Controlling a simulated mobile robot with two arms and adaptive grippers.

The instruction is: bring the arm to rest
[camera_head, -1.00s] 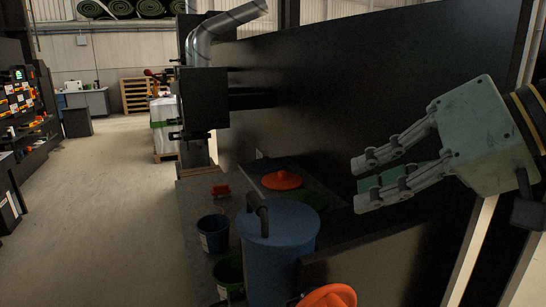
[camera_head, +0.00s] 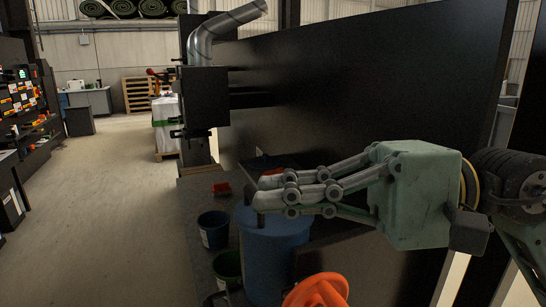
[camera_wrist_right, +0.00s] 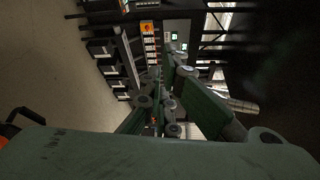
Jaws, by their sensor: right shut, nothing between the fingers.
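My right gripper (camera_head: 262,191) comes in from the right in the head view, with its fingers pointing left. It is shut and empty. My left gripper is not in view.
A dark blue bucket (camera_head: 214,230) and a green bucket (camera_head: 228,269) stand left of the barrel. An orange object (camera_head: 318,291) is at the bottom edge. A tall black panel (camera_head: 370,95) rises behind the gripper. The floor (camera_head: 115,200) at left is clear.

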